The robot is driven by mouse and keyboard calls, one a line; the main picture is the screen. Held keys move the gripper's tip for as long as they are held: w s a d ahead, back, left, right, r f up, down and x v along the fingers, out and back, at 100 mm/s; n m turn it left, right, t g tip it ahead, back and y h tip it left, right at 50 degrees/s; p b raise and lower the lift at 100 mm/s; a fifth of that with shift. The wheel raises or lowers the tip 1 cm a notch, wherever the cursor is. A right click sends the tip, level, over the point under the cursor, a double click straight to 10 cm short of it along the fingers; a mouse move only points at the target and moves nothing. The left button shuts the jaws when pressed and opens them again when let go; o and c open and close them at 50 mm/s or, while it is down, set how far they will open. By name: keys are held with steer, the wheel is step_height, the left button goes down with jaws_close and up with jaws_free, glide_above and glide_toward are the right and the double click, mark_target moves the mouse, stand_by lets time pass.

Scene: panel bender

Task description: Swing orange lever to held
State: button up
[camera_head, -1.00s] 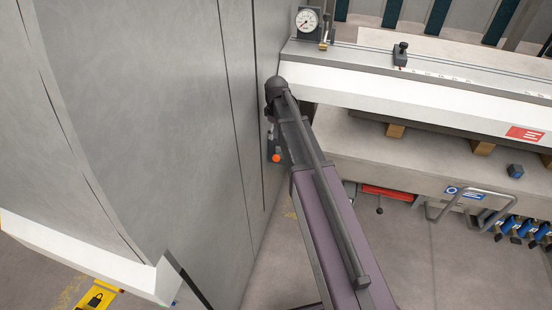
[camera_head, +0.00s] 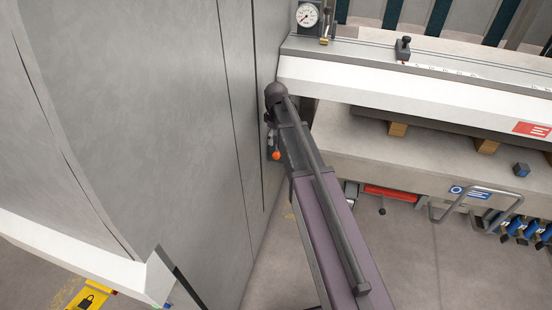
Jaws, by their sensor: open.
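A small orange knob (camera_head: 276,155) shows low on the grey machine's right side, just left of my arm. It sits by a dark grey fitting, partly covered by my arm, so the lever's full shape and position cannot be told. My purple and dark grey arm reaches up from the bottom centre to a rounded dark joint close to the grey wall, above the knob. My gripper is not visible; the arm hides whatever lies beyond that joint. I cannot tell whether anything touches the lever.
A tall grey cabinet wall (camera_head: 150,120) fills the left. A white machine beam (camera_head: 420,88) runs across the upper right, with a dial gauge (camera_head: 307,14) at its left end. A metal handle (camera_head: 435,212) juts out at lower right. Open floor (camera_head: 410,270) lies below.

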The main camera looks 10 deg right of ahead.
mark_target(276, 153)
steer(key=shift+f+b, duration=4.2)
steer(key=shift+f, duration=0.35)
jaws_close()
